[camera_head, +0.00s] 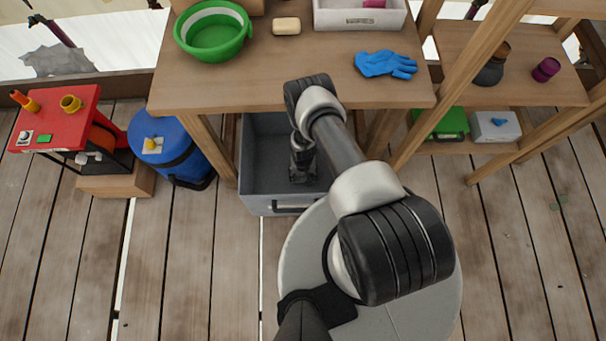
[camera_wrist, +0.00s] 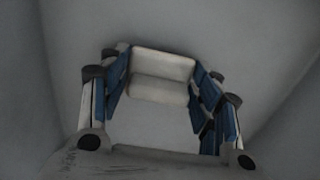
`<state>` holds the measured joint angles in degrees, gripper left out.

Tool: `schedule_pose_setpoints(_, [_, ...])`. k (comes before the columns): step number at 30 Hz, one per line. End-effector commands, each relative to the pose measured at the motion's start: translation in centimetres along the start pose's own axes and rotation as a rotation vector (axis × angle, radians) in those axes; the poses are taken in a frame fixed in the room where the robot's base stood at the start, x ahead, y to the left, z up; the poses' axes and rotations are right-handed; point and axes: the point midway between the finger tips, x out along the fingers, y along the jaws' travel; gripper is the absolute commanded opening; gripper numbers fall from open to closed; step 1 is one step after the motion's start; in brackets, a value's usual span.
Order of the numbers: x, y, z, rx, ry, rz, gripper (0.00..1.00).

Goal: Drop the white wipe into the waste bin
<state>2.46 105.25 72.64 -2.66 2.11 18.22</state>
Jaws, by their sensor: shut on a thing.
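My gripper (camera_head: 302,168) reaches down inside a grey open-topped bin (camera_head: 258,188) under the table. In the wrist view my gripper (camera_wrist: 160,82) has its blue-padded fingers on both sides of a white block-like thing, which looks like the white wipe (camera_wrist: 160,90), and is shut on it. Grey walls surround the fingers in that view. The wipe cannot be made out in the head view, where my arm hides part of the bin.
The wooden table (camera_head: 300,75) overhangs the bin's back. On it are a green bucket (camera_head: 213,35), a soap bar (camera_head: 286,26), a blue glove (camera_head: 385,64) and a white tray (camera_head: 360,18). A blue barrel (camera_head: 172,150) stands left of the bin.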

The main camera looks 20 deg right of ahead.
Motion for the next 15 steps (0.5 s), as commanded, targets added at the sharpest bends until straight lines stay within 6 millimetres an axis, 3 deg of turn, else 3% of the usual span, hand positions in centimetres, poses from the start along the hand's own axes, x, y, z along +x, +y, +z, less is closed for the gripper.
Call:
schedule_pose_setpoints(11, [0.96, 0.0, -0.01, -0.001, 0.0, 0.0, 0.35])
schedule_pose_setpoints(12, [0.95, 0.0, 0.0, -0.001, 0.0, 0.0, 0.58])
schedule_pose_setpoints(15, [0.95, 0.0, 0.01, -0.001, 0.0, 0.0, 0.65])
